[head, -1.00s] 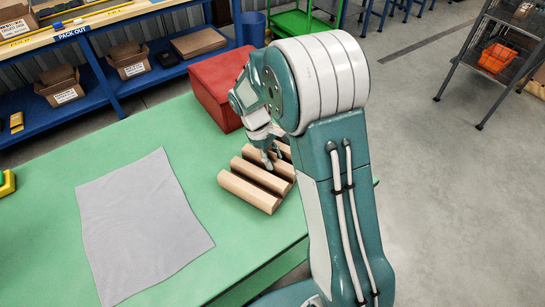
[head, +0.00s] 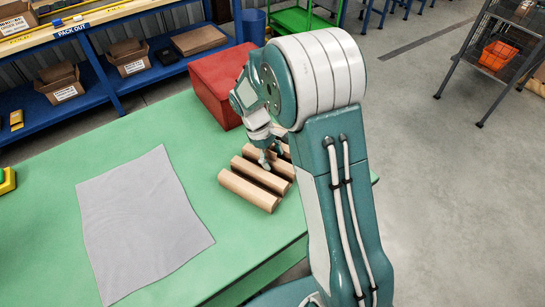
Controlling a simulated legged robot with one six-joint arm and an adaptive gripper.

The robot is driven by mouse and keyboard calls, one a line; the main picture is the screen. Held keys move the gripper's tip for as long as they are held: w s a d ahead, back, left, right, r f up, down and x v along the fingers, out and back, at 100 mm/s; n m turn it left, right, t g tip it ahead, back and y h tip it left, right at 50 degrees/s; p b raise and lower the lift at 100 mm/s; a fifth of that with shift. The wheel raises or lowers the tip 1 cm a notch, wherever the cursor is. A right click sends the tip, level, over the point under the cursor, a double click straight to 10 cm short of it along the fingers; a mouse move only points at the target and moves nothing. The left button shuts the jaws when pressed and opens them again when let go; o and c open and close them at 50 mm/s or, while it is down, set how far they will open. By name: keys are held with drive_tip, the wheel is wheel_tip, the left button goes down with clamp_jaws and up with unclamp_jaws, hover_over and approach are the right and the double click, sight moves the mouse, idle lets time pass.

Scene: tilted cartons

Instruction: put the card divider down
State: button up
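My gripper (head: 270,155) points down over several tan wooden-looking rounded bars (head: 248,190) that lie side by side on the green table. Its fingertips are at the middle or far bars, and my arm hides part of that area. The fingers are too small to tell whether they are open, shut or holding something. I cannot make out a card divider clearly; the tan bars are the only things at the fingertips.
The green table (head: 60,185) carries a grey cloth (head: 143,215) at the left and a red box (head: 215,85) behind the bars. A yellow object (head: 7,181) sits at the left edge. The table between cloth and bars is clear.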

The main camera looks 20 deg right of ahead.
drive_tip(key=v, duration=1.1)
drive_tip(key=s+d+r+m+t+y, duration=0.1)
drive_tip(key=s+r+m+t, duration=0.15)
drive_tip(key=s+r, duration=0.45)
drive_tip(key=s+r+m+t+y, duration=0.1)
drive_tip(key=s+r+m+t, duration=0.1)
drive_tip(key=s, duration=0.6)
drive_tip(key=s+d+r+m+t+y, duration=0.1)
drive_tip(key=s+r+m+t, duration=0.1)
drive_tip(key=s, duration=0.6)
drive_tip(key=m+t, duration=0.1)
drive_tip(key=t, duration=0.1)
drive_tip(key=shift+s+d+r+m+t, duration=0.15)
drive_tip(key=shift+s+r+m+t, duration=0.1)
drive_tip(key=shift+s+m+t, duration=0.15)
